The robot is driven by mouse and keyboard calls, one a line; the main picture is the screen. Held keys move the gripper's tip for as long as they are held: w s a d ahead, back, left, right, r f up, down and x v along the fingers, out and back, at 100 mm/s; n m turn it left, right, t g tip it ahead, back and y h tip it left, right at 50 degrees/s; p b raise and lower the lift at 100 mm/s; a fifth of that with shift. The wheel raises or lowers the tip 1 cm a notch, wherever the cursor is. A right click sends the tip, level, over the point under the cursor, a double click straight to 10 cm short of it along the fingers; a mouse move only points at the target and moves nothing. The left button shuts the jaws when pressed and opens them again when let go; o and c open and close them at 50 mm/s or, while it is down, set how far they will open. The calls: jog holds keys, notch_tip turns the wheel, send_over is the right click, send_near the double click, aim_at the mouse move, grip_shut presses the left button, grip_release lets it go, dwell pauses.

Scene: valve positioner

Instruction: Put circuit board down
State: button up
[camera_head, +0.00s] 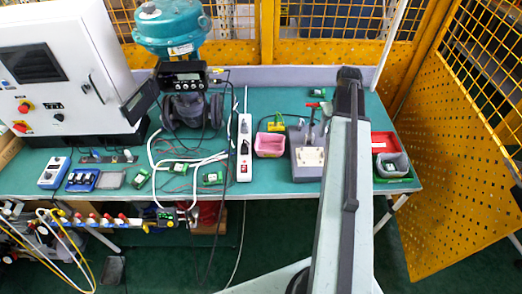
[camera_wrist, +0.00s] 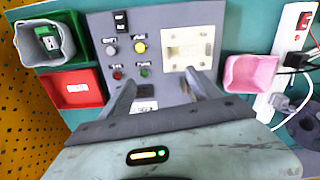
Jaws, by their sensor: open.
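A small green-and-white circuit board (camera_wrist: 49,41) sits in a grey bin (camera_wrist: 24,52) in the wrist view. The bin stands in a green tray (camera_wrist: 72,22). The bin (camera_head: 404,160) and board (camera_head: 389,166) also show at the right end of the bench in the head view. My gripper (camera_wrist: 162,80) is open, with nothing visible between its fingers. It is over the front of a grey test box (camera_wrist: 152,42) that has buttons and a cream socket plate (camera_wrist: 188,45). The socket plate looks empty. The head view hides my gripper behind my arm.
A red tray (camera_wrist: 76,88) is beside the green tray. A pink bin (camera_wrist: 250,73) and a white power strip (camera_wrist: 289,58) stand on the other side of the test box. Several more green boards (camera_head: 212,178) lie among cables on the bench (camera_head: 275,183). A yellow mesh fence (camera_head: 470,150) is at the right.

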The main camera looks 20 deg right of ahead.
jog(key=a+n, duration=0.2)
jog(key=a, duration=3.3)
jog(key=shift+w, duration=0.15)
jog(key=shift+f+b, duration=0.75)
jog(key=shift+b, duration=0.05)
